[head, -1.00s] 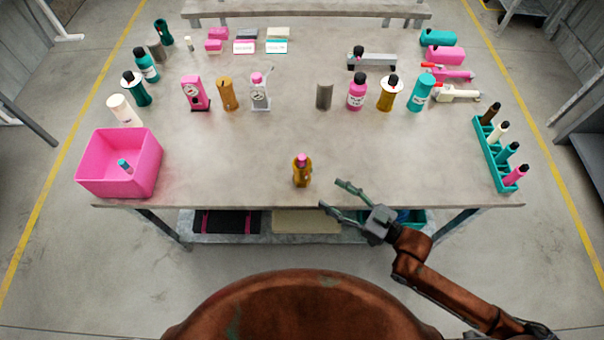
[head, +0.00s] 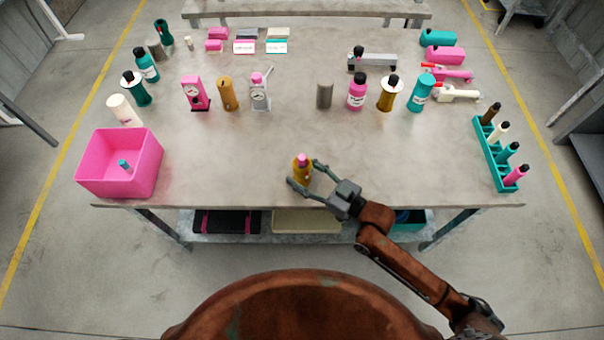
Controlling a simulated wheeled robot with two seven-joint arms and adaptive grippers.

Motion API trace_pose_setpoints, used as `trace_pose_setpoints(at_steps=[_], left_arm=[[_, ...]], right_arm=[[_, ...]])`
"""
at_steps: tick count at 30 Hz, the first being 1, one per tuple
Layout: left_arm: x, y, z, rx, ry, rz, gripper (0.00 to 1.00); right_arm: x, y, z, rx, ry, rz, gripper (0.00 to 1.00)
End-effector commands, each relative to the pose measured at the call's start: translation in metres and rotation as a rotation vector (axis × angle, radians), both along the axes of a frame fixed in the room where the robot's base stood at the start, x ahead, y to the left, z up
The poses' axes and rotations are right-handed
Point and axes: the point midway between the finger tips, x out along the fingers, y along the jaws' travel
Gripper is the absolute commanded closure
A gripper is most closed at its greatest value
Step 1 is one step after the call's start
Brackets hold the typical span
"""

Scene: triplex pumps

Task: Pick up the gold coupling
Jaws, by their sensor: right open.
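A small upright gold piece with a pink top, which I take for the gold coupling (head: 302,172), stands near the front edge of the table, at the middle. My right gripper (head: 303,174) reaches it from the lower right. Its jaws are open, with one finger on the near left side of the piece and the other on the far right side. I cannot tell whether either finger touches it. My left gripper is not in view.
A pink bin (head: 120,165) stands at the left front, with a small teal item inside. A teal rack (head: 492,160) is at the right edge. A gold cylinder (head: 227,94), a gold bottle (head: 389,93) and other bottles stand farther back. The tabletop around the gripper is clear.

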Motion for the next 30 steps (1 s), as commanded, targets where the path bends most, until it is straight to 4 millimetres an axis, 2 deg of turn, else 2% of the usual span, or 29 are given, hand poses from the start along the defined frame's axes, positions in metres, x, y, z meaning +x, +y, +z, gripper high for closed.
trace_pose_setpoints(at_steps=[8,30], left_arm=[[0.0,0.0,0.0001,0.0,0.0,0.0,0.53],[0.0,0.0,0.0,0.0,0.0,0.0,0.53]], right_arm=[[0.0012,0.0012,-0.0003,-0.001,0.001,-0.001,0.47],[0.0011,0.001,-0.0004,-0.001,0.001,-0.001,0.98]])
